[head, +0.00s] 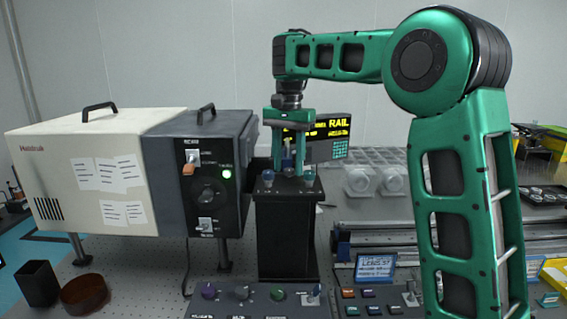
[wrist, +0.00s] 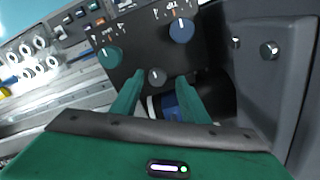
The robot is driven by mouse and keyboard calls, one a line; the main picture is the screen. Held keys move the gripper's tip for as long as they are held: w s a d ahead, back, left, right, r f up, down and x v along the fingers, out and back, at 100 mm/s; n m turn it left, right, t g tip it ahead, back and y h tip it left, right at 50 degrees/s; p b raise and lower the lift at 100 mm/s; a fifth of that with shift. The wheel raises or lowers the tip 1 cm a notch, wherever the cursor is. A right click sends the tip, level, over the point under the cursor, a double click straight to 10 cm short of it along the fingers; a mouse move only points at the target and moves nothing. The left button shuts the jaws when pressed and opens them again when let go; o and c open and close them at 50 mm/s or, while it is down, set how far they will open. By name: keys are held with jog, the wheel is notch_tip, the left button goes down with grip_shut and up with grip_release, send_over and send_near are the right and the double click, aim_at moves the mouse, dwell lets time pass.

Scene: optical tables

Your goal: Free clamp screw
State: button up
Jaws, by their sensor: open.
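My gripper (head: 289,160) points down over the top of a black tower (head: 286,232) in the head view. In the wrist view its two green fingers (wrist: 160,80) are open and apart. A small grey knob (wrist: 155,75), which looks like the clamp screw, sits on a black plate between the fingertips. I cannot tell whether either finger touches it. A teal knob (wrist: 109,57) and a larger blue knob (wrist: 181,30), both with marked scales, sit on the same plate. A blue and white round part shows lower down between the fingers, partly hidden by them.
A cream and dark grey instrument box (head: 205,170) stands left of the tower. A lit yellow-text display (head: 330,130) is behind it. A control panel with knobs (head: 245,305) lies in front. Rails (head: 385,238) and a small sign (head: 374,269) are to the right.

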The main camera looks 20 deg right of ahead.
jog(key=shift+r, duration=0.1)
notch_tip(320, 180, up, 11)
jog(key=shift+f, duration=0.2)
dwell(0.4)
